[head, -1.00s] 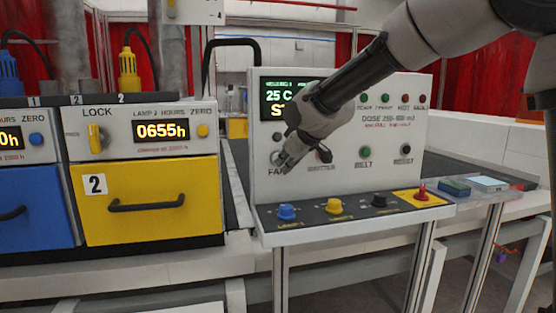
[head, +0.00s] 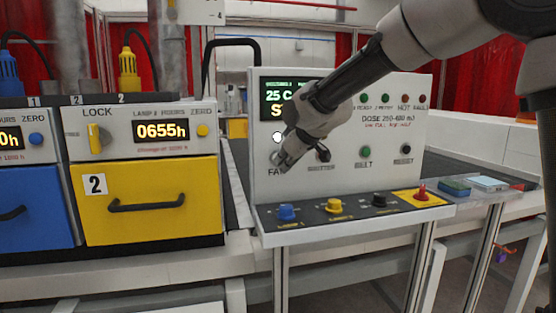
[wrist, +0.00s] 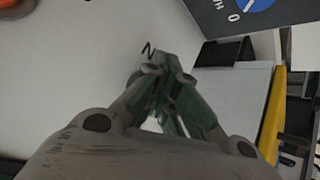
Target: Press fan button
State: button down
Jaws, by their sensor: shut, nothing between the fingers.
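The white control panel (head: 340,185) stands in the middle of the head view, with the FAN label at its lower left. My gripper (head: 279,164) is shut and empty, its fingertips at the panel face just above the FAN label. They cover the fan button, so I cannot see how far it is pushed in. A small round lamp (head: 277,137) just above the fingertips glows white. In the wrist view my closed fingers (wrist: 167,82) point at the panel beside a letter N, and the button is hidden behind them.
BELT (head: 365,151) and RESET (head: 406,150) buttons sit right of my gripper. Below is a sloped ledge with blue (head: 287,212), yellow (head: 334,206) and black (head: 379,200) knobs and a red control (head: 421,192). A yellow drawer (head: 150,205) stands left.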

dwell(0.6)
jog(key=shift+s+d, duration=0.2)
jog(key=shift+s, duration=0.5)
jog(key=s, duration=0.2)
jog(key=s+d, duration=0.1)
jog(key=s, duration=0.1)
jog(key=shift+s+d, duration=0.15)
jog(key=shift+s, duration=0.25)
jog(key=shift+d+f, duration=0.1)
